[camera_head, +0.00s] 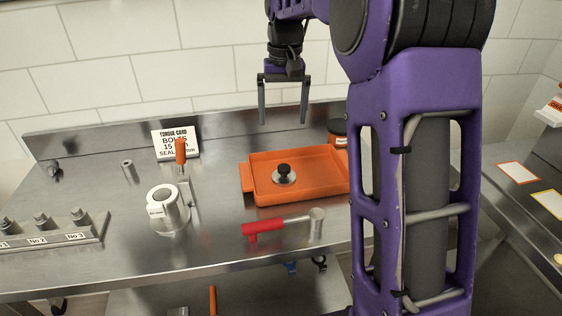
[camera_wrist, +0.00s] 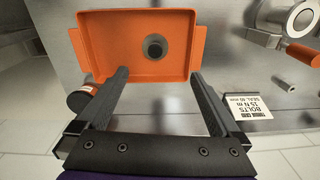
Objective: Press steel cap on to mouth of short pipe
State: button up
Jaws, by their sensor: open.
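The steel cap (camera_head: 284,179), a round disc with a black knob, lies in the orange tray (camera_head: 247,185). In the wrist view the cap (camera_wrist: 155,46) sits right of the middle of the tray (camera_wrist: 95,50), beyond my fingertips. The short pipe (camera_head: 166,212) appears to be the upright steel cylinder with a pale label, left of the tray; its ring-shaped mouth (camera_wrist: 303,17) shows at the wrist view's upper right. My gripper (camera_head: 284,112) is open and empty, pointing down above the tray's back edge. Its two fingers also show in the wrist view (camera_wrist: 160,76).
An orange-handled lever (camera_head: 181,151) stands behind the pipe. A dark-lidded jar (camera_head: 338,130) stands behind the tray's right. A sign (camera_head: 175,143) leans at the back. A numbered bolt rack (camera_head: 55,232) is at left.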

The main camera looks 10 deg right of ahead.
jog(key=b, duration=0.2)
send_near(284, 167)
jog(key=f, duration=0.2)
jog(key=s+f, duration=0.1)
jog(key=f, duration=0.2)
jog(key=shift+f, duration=0.1)
jog(key=shift+w+a+f, duration=0.1)
jog(key=shift+w+f, duration=0.1)
jog(key=shift+f, duration=0.8)
jog(key=shift+w+d+f, duration=0.1)
jog(key=shift+w+f, duration=0.1)
jog(key=shift+f, duration=0.75)
jog(key=shift+w+a+f, duration=0.1)
jog(key=shift+w+f, duration=0.15)
jog(key=shift+f, duration=0.75)
jog(key=c, duration=1.3)
notch_tip(284, 167, up, 10)
jog(key=shift+r+p, duration=0.1)
jog(key=shift+p, duration=0.35)
